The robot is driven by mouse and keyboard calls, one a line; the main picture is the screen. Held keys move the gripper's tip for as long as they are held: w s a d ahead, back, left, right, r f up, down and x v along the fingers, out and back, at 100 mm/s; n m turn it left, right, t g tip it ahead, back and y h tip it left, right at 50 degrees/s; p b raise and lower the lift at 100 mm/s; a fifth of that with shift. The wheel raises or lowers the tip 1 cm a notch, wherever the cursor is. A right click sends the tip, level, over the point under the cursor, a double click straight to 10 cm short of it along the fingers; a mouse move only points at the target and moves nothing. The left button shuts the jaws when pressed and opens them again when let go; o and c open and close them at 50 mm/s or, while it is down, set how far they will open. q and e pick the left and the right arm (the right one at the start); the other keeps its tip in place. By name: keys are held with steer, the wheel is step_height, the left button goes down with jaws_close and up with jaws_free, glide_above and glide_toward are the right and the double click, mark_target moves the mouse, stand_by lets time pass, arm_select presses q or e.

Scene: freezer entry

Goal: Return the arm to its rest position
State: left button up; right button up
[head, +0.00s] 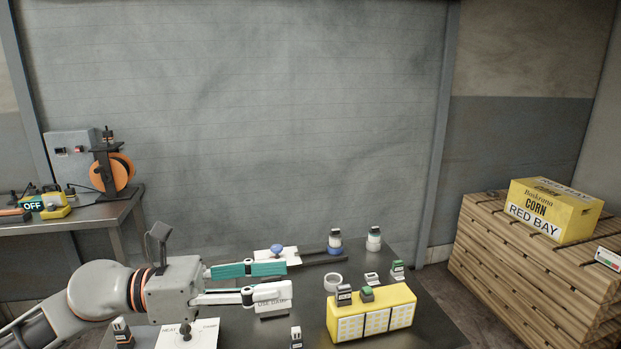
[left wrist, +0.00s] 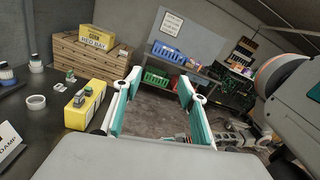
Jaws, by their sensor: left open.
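My left gripper (head: 286,282) comes in from the left in the head view, above the dark table (head: 440,325). Its two teal-and-white fingers point right and stand apart, with nothing visible between them. In the left wrist view the gripper (left wrist: 158,101) is also open and empty, facing past the table towards shelving. A white card stand reading "USE DAMP" (head: 272,299) is close by the nearer finger in the head view; I cannot tell whether they touch.
A yellow box (head: 400,310) with small stamps on top, a tape ring (head: 333,282) and several small jars stand on the table. A yellow corn carton (head: 570,225) sits on slatted wood at right. Another table (head: 120,212) is at left.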

arm_select(q)
steer(key=w+a+r+n+t, duration=0.4)
steer(key=n+t, duration=0.8)
steer(key=n, duration=0.3)
steer(key=w+a+f+n+t+y, duration=0.2)
steer(key=a+f+n+t+y, duration=0.2)
steer(key=a+f+n+y, duration=1.15)
steer(key=s+a+f+n+g+y, duration=0.3)
steer(key=s+a+f+n+g, duration=0.25)
steer(key=s+f, duration=0.5)
steer(key=s+a+f+n+g+y, duration=0.45)
steer(key=s+f+n+g, duration=0.25)
steer(key=s+f, duration=0.35)
steer(key=d+f+n+t+h+b, duration=0.1)
steer(key=d+f+h+b, duration=0.1)
steer(key=d+f, duration=0.3)
steer(key=d+f+t+h+b, duration=0.1)
steer(key=d+f+h+b, duration=0.2)
steer(key=f, duration=0.8)
steer(key=d+f+n+t+h+b, duration=0.1)
steer(key=d+f+h+b, duration=0.2)
steer(key=d+f, duration=0.4)
steer(key=shift+w+d+f+n+t+b, duration=0.25)
steer(key=shift+w+f+n+t+b, duration=0.1)
steer(key=shift+f, duration=0.45)
